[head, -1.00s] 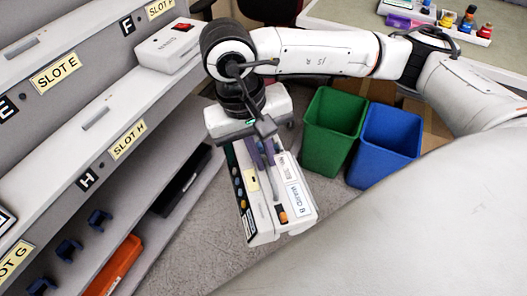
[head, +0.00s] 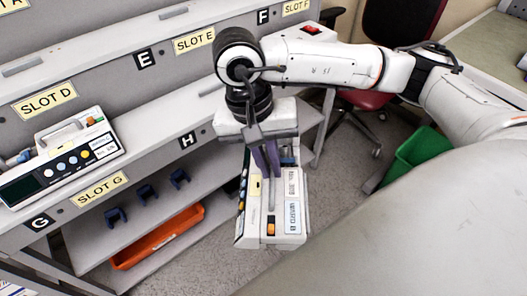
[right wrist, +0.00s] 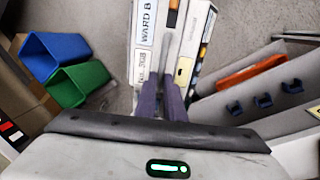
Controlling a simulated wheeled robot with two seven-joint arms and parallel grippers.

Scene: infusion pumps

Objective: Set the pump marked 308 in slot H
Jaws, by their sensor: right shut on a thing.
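My right gripper (head: 268,170) is shut on the handle of a white pump (head: 291,208) and holds it in the air in front of the shelving. The black H plate (head: 187,140) is on the lower shelf's front edge, left of the held pump. The shelf top at slot H (head: 178,116) looks bare where it shows; my right arm and gripper hide part of it and the yellow slot H label. My left gripper is out of view.
Another pump (head: 62,158) stands above the SLOT G label (head: 99,189). Below are blue clamps (head: 147,193) and an orange tray (head: 158,238). A green bin (head: 415,160) and a dark red chair (head: 400,30) are to the right.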

